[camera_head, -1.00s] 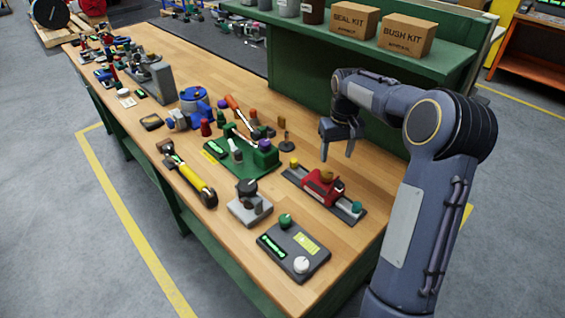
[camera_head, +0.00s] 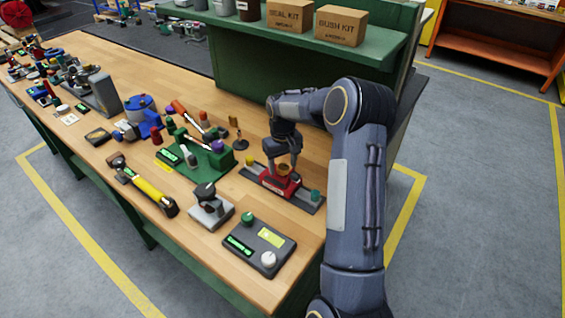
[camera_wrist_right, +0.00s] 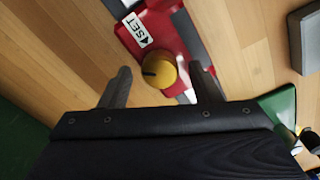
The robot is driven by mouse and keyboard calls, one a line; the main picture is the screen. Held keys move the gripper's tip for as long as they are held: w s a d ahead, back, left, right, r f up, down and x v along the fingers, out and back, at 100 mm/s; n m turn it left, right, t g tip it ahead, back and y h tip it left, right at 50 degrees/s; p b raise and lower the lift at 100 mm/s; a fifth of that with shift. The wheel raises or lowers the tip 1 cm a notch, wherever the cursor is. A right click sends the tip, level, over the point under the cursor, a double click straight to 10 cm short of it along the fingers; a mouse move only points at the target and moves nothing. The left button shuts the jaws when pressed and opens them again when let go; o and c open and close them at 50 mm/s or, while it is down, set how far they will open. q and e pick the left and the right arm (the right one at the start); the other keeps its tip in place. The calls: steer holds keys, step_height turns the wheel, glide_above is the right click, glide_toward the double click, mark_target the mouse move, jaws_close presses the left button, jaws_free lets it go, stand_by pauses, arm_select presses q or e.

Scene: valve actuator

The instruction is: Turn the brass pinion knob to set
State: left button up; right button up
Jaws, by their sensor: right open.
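The brass knob (camera_head: 283,169) sits on top of a red actuator block (camera_head: 277,183) that stands on a grey rail base (camera_head: 254,176). In the right wrist view the knob (camera_wrist_right: 159,71) is a round brass disc with a dark mark on its left part. A white SET label with an arrow (camera_wrist_right: 138,30) lies beside it on the red block. My right gripper (camera_head: 283,166) is open, pointing down over the knob. In the wrist view its fingers (camera_wrist_right: 162,80) stand either side of the knob, apart from it. My left gripper is not in view.
A yellow knob (camera_head: 250,160) and a teal knob (camera_head: 315,196) stand at the rail's ends. A dark control box (camera_head: 259,245), a grey fixture (camera_head: 211,207) and a green fixture (camera_head: 203,166) stand close by. The shelf (camera_head: 290,33) rises behind.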

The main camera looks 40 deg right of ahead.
steer(key=c, duration=1)
steer(key=shift+m+b, duration=0.6)
steer(key=shift+m, duration=0.3)
steer(key=m+b, duration=0.1)
steer(key=m, duration=0.1)
steer(key=shift+m, duration=0.3)
steer(key=shift+m+b, duration=0.3)
steer(key=shift+m, duration=2.3)
steer(key=shift+d+r, duration=0.1)
steer(key=o, duration=1)
